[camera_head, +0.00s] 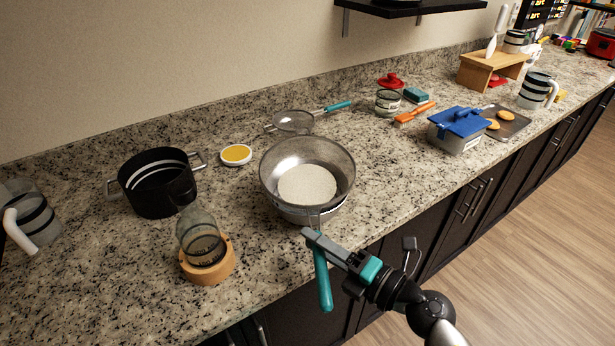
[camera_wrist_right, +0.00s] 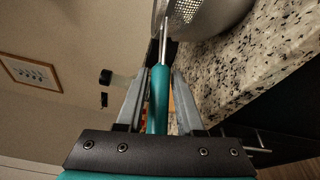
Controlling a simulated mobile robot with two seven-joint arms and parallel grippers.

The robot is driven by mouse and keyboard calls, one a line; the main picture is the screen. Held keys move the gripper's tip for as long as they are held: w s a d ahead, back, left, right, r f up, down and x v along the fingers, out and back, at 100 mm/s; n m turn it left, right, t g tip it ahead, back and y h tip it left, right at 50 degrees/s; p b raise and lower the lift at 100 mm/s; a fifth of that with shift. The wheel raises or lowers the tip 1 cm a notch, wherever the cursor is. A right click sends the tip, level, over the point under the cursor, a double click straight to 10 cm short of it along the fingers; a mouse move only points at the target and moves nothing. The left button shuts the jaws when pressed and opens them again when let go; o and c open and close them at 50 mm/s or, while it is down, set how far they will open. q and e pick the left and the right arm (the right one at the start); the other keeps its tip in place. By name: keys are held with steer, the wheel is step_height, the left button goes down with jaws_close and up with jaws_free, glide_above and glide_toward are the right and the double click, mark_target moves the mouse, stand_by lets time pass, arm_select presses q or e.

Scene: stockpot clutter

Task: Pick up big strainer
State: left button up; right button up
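The big strainer (camera_head: 308,172) is a round metal mesh bowl with a teal handle (camera_head: 322,278). It sits on the counter near the front edge, with a metal bowl form (camera_head: 302,212) under its rim. Its handle points forward over the edge. My right gripper (camera_head: 310,236) is at the handle, close to the strainer's rim. In the right wrist view, the teal handle (camera_wrist_right: 158,100) lies between the two fingers (camera_wrist_right: 160,78), with narrow gaps seeming to show on both sides. The mesh (camera_wrist_right: 185,12) is just beyond the fingertips. My left gripper is not in view.
A glass jar (camera_head: 198,235) on a wooden base and a black pot (camera_head: 155,185) stand left of the strainer. A yellow-topped dish (camera_head: 236,154) and a small strainer (camera_head: 293,122) lie behind it. A blue-lidded box (camera_head: 458,128) stands right. Counter between is clear.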

jaws_close()
steer(key=shift+r, duration=0.1)
stand_by(0.9)
